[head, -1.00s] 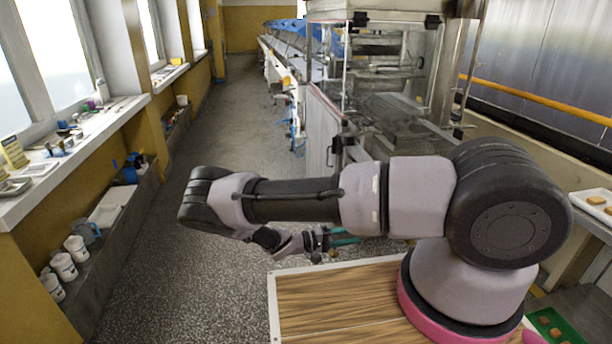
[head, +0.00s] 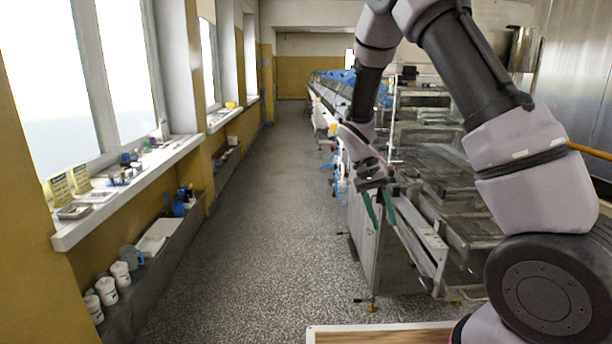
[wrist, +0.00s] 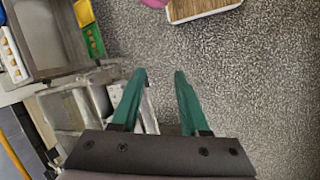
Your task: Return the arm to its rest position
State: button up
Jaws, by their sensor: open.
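My gripper (head: 380,208) hangs from my raised arm in the head view, pointing down, in front of the metal machine. Its two green fingers are apart and nothing shows between them. In the wrist view my gripper (wrist: 160,75) is also open and empty, with speckled floor below and between the fingers.
The enrober machine (head: 440,170) stands right of the aisle, close beside my gripper. The speckled floor (head: 260,220) of the aisle is clear. A window sill (head: 130,190) with small items runs along the left. A green tray (wrist: 92,40) shows at upper left in the wrist view.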

jog(key=s+d+r+t+y, duration=0.1)
jog(key=s+r+t+y, duration=0.1)
jog(key=s+r, duration=0.3)
jog(key=s+d+r+t+y, duration=0.2)
jog(key=s+r+t, duration=0.3)
jog(key=r, duration=0.9)
jog(key=s+d+r+t+y, duration=0.1)
jog(key=s+d+r+t, duration=0.1)
jog(key=s+r, duration=0.4)
notch_tip(320, 180, up, 4)
jog(key=shift+r+t+y, duration=0.1)
jog(key=shift+t+y, duration=0.3)
jog(key=shift+t, duration=0.5)
